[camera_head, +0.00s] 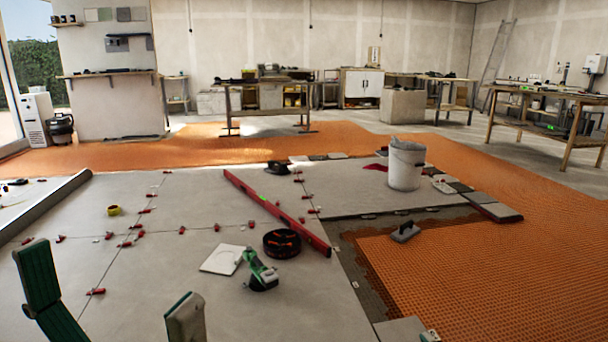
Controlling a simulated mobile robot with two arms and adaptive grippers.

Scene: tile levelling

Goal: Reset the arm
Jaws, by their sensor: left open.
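My left gripper (112,275) shows at the bottom left of the head view, its two green and grey fingers wide apart. It is open, with nothing between the fingers. It hangs over the grey tiled floor (120,215), and the rest of its arm is out of the picture. My right gripper is not in view.
A white bucket (405,167) stands beyond. Orange matting (480,265) covers the floor at right.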

